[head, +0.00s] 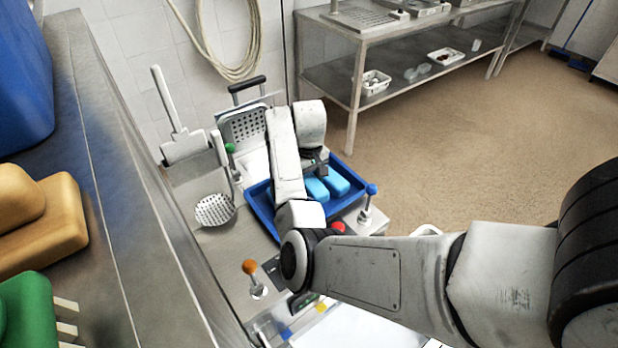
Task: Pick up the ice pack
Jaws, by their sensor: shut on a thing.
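Light blue blocks that look like ice packs lie in a blue tray (262,212) below my wrist. One ice pack (317,189) is at the left, close under my gripper. Another ice pack (342,180) lies to its right. My gripper (318,170) points down into the tray and is shut on an ice pack. The fingertips are small and partly hidden by my forearm, so the exact grip does not show. My arm also covers the left part of the tray.
A perforated skimmer (214,210) lies left of the tray. A blue-knobbed lever (370,200) stands to its right and an orange-knobbed lever (252,278) in front. A perforated basket (243,124) stands behind. A steel shelf table (400,70) is at the back right, with open floor before it.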

